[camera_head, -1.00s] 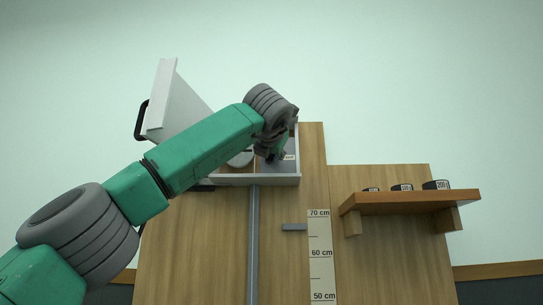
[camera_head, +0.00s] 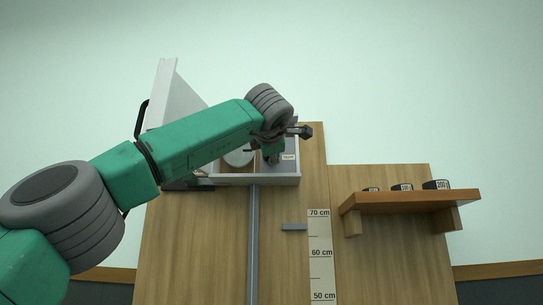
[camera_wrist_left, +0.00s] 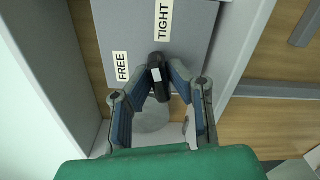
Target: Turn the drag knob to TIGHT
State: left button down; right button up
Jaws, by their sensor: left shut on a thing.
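The drag knob (camera_wrist_left: 157,62) is small and black with a white mark, and sits on a grey panel (camera_wrist_left: 195,45). In the left wrist view the label FREE (camera_wrist_left: 122,66) is left of the knob and the label TIGHT (camera_wrist_left: 164,20) is above it. I cannot tell for sure which label the mark points to. My left gripper (camera_wrist_left: 161,78) is shut on the knob, one finger on each side. In the head view the gripper (camera_head: 273,154) reaches into the open box, and the knob is hidden there. My right gripper is not in view.
The open box (camera_head: 240,181) is on a wooden board (camera_head: 200,250), its pale lid (camera_head: 175,100) swung up at left. A shelf (camera_head: 405,202) with several dark weights stands right of a centimetre scale (camera_head: 320,265). A grey rod (camera_head: 253,245) runs below the box.

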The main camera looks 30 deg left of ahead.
pick_arm(q)
jog(key=shift+w+f+m, duration=0.1)
jog(key=shift+m, duration=1.4)
jog(key=shift+f, duration=0.1)
jog(key=c, duration=1.5)
grip_release()
jog(key=shift+c, duration=0.2)
jog(key=shift+w, duration=0.2)
jog(key=shift+s+d, duration=0.1)
jog(key=shift+s, duration=0.15)
jog(key=v, duration=1.1)
jog(key=shift+d, duration=0.15)
